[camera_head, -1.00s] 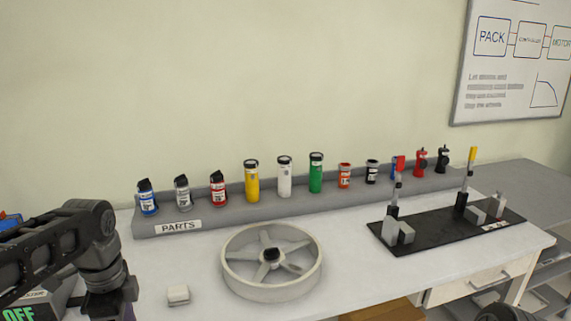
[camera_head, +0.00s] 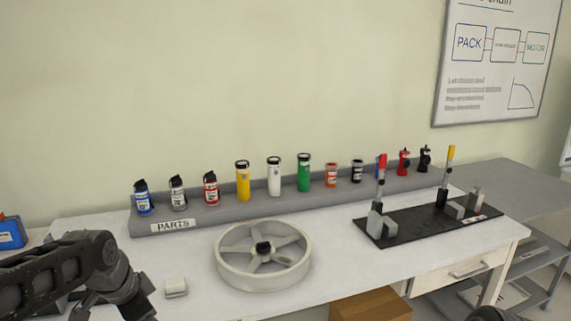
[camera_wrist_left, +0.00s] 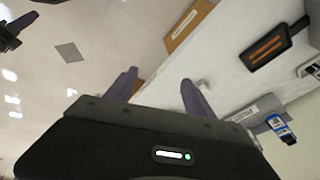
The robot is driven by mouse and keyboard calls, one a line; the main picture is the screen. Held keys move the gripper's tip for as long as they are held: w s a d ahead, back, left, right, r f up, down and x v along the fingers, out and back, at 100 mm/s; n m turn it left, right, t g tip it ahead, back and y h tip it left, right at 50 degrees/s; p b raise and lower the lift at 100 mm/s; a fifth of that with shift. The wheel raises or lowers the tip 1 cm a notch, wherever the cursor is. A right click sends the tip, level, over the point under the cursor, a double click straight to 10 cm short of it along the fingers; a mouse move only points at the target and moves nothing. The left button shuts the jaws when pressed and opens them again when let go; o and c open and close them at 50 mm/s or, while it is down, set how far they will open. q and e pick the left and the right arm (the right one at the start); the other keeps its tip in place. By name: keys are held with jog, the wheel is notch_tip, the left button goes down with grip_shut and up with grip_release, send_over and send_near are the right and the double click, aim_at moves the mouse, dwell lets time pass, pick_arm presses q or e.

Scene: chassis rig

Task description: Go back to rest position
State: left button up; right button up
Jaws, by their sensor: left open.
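My left arm (camera_head: 70,275) enters from the left in the head view, in front of the white table's left end. Its fingers are outside that view. In the left wrist view, my left gripper (camera_wrist_left: 158,92) shows two dark fingers spread apart with nothing between them. It is tilted, clear of the table, with the floor and the table behind it. A small dark piece of my right arm (camera_head: 490,313) may show at the bottom edge of the head view. The right gripper's fingers are not visible.
The white table (camera_head: 340,270) holds a grey wheel (camera_head: 230,272), a small white block (camera_head: 176,288) and a black plate (camera_head: 430,228) with upright posts. A grey parts rack (camera_head: 215,214) carries several bottles and canisters. A cardboard box (camera_head: 372,305) is below.

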pick_arm(q)
jog(key=d+f+n+h, duration=0.1)
jog(key=d+f+n, duration=0.2)
jog(key=d+f, duration=0.35)
jog(key=d+f+n+t+h, duration=0.1)
jog(key=d+f+n, duration=0.15)
jog(key=f, duration=0.65)
jog(key=d+f+n, duration=0.3)
jog(key=d+f, duration=0.2)
jog(key=f, duration=0.3)
jog(key=s+d+f+n+g, duration=0.1)
jog(key=s+d+f+g, duration=0.1)
jog(key=s+f, duration=0.5)
jog(key=s+d+f+n+g+h, duration=0.1)
jog(key=s+d+f, duration=0.4)
jog(key=s, duration=1)
notch_tip(320, 180, down, 3)
jog(key=shift+s+d+r+g, duration=0.1)
jog(key=shift+s+d+g, duration=0.1)
jog(key=shift+s+g, duration=0.3)
jog(key=shift+w+n, duration=0.2)
jog(key=shift+n, duration=0.05)
jog(key=shift+c, duration=0.4)
